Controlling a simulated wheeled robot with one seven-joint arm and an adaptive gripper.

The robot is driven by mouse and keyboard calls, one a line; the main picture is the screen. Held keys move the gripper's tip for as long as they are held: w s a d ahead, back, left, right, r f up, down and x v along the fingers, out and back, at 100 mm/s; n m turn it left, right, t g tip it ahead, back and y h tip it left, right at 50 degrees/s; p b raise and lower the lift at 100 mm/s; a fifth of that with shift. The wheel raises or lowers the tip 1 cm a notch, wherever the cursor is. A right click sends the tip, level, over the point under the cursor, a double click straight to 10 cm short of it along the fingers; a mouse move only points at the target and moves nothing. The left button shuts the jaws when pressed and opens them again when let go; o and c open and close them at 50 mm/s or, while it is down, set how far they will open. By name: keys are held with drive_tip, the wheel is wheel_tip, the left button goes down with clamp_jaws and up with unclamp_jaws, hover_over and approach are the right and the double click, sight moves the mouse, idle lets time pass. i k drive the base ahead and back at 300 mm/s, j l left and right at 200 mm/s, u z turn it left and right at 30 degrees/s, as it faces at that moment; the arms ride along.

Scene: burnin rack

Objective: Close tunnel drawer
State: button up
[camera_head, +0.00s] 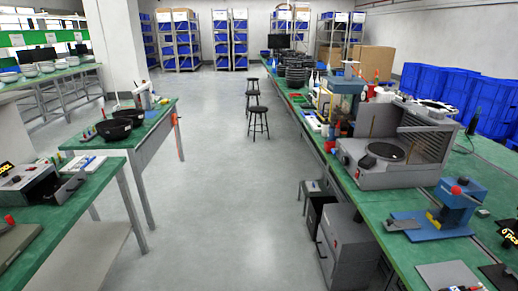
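No part is clearly recognisable as the tunnel drawer. A large grey machine (425,140) with a ribbed side stands on the right green-topped bench. Its low front part (362,172) reaches toward the aisle and bears a round black disc (386,151). I cannot tell whether this part is a drawer, or whether it is open. A dark grey cabinet (352,247) stands on the floor under the same bench, with a handle on its aisle side. My gripper is not in view.
The grey floor aisle (220,200) between the benches is clear, with black stools (258,112) farther back. A blue press (450,208) stands in front of the machine. Black bowls (114,129) and a small device (28,183) sit on the left benches.

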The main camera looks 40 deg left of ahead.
sight(60, 186)
drive_tip(key=u, duration=2.1)
drive_tip(key=i+u, duration=0.1)
drive_tip(key=u, duration=0.35)
drive_tip(key=i+l, duration=0.1)
drive_tip(key=i, duration=0.4)
drive_tip(key=i+l, duration=0.15)
drive_tip(key=i, duration=0.3)
drive_tip(key=i+l, duration=0.1)
drive_tip(key=i, duration=0.4)
drive_tip(key=i+l, duration=0.15)
drive_tip(key=i, duration=0.35)
drive_tip(key=u, duration=0.05)
